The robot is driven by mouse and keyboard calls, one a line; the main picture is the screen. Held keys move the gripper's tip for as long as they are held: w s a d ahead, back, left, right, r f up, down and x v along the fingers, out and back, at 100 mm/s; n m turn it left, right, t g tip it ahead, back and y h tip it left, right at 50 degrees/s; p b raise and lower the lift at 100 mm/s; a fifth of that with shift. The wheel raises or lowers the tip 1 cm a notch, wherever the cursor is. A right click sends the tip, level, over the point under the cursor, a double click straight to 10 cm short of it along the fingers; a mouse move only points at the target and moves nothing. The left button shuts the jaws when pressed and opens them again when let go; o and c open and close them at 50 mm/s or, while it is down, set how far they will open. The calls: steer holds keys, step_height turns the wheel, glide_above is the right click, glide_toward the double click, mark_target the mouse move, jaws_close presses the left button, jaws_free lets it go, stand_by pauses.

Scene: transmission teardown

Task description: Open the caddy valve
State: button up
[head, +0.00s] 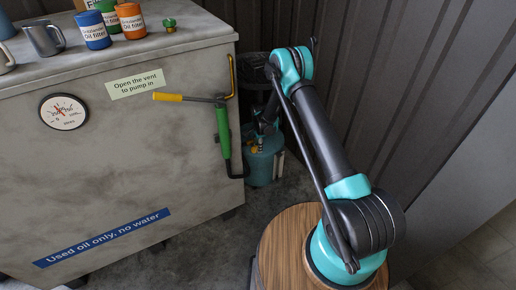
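The grey, box-shaped used-oil caddy (150,160) fills the left of the head view. On its top stands a small green fitting with a knob (170,24); I cannot tell whether this is the valve or how it is set. A label (135,84) reads "Open the vent to pump in". A pump with a green barrel (222,132) and a yellow-gripped lever (170,97) is on the caddy's right side. My gripper (266,126) seems to hang low beyond the caddy's right corner, close to a teal cylinder (262,163). Its fingers are too small and dark to read.
Oil filters (95,32) and a metal mug (45,39) stand on the caddy top at the left. A round gauge (64,111) is on its front. A black bin (252,72) stands behind the cylinder. A corrugated wall (400,90) closes the right side.

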steer(key=shift+f, duration=0.7)
steer(key=shift+c, duration=0.6)
jaws_close()
steer(key=shift+a, duration=0.15)
steer(key=shift+h, duration=0.3)
steer(key=shift+r+t+h, duration=0.15)
steer(key=shift+t+h, duration=0.15)
steer(key=shift+t, duration=0.1)
steer(key=shift+o, duration=0.6)
jaws_free()
